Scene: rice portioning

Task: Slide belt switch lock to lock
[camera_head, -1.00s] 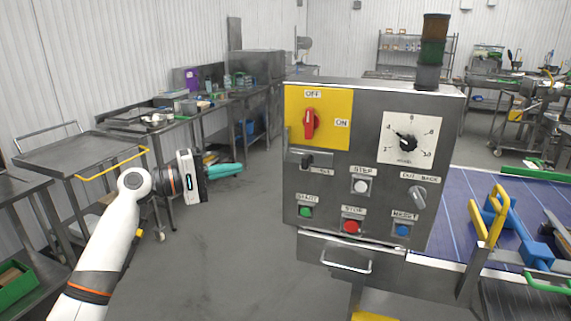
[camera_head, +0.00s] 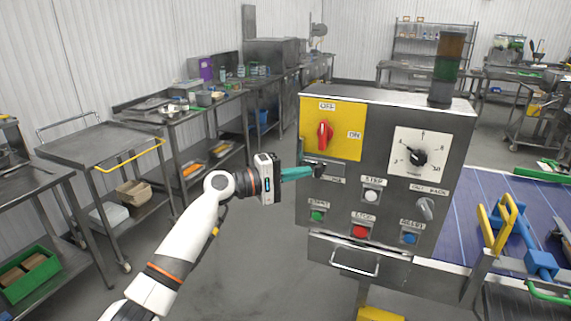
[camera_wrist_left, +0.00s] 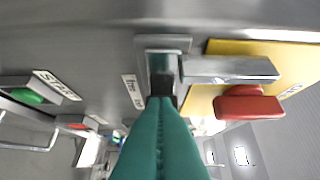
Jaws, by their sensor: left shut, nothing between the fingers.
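The grey control box (camera_head: 455,140) fills the middle right of the head view. The red belt switch (camera_head: 325,136) sits on its yellow plate (camera_head: 350,118) with OFF and ON labels; it also shows in the wrist view (camera_wrist_left: 248,105). Below the plate is the metal slide lock (camera_head: 318,162) with a dark knob; in the wrist view its metal bar (camera_wrist_left: 230,69) lies close beside the red switch. My left gripper (camera_head: 316,172), with green fingers, is shut and empty. Its tips (camera_wrist_left: 160,108) are at the dark knob and partly cover it; contact is unclear. My right gripper is out of view.
START (camera_head: 317,216), STOP (camera_head: 360,231) and RESET (camera_head: 410,239) buttons lie below the lock, with a dial (camera_head: 417,157) to the right. A blue conveyor (camera_head: 465,220) adjoins the box. Metal carts (camera_head: 95,150) stand at the left.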

